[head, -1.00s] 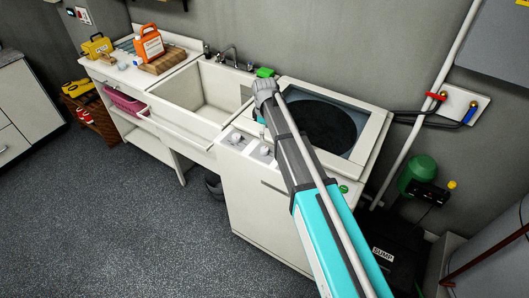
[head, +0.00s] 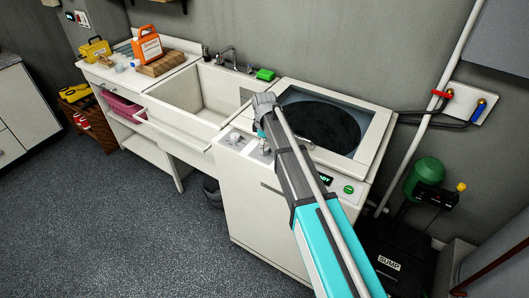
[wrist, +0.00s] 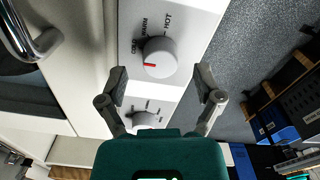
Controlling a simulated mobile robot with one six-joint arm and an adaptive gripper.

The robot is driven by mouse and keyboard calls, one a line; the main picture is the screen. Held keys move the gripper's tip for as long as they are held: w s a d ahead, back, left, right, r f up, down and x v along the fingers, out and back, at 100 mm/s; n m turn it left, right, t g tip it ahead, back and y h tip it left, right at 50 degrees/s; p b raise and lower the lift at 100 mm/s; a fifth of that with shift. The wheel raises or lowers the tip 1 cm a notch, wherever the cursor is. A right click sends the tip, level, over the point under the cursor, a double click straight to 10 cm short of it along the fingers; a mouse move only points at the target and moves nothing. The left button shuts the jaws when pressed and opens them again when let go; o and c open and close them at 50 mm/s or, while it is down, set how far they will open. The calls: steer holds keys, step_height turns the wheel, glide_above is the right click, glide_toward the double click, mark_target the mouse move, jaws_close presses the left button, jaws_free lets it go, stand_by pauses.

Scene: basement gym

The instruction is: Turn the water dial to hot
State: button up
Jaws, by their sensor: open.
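The water dial (wrist: 161,57) is a round white knob on the washer's white panel, with COLD, WARM and HOT printed around it. Its red mark points left, nearest COLD. My gripper (wrist: 162,77) is open, its two fingertips apart on either side of the knob's lower edge, with nothing between them in its grip. I cannot tell how far the tips are above the panel. In the head view my gripper (head: 261,130) hangs over the front panel of the washer (head: 262,215), partly hiding the controls.
A second knob (wrist: 145,119) sits below the water dial, partly behind my gripper. The washer's dark glass lid (head: 320,123) lies behind the panel. The floor in front is clear.

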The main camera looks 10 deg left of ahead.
steer(key=shift+f+b, duration=0.65)
steer(key=shift+f, duration=0.25)
steer(key=c, duration=1.2)
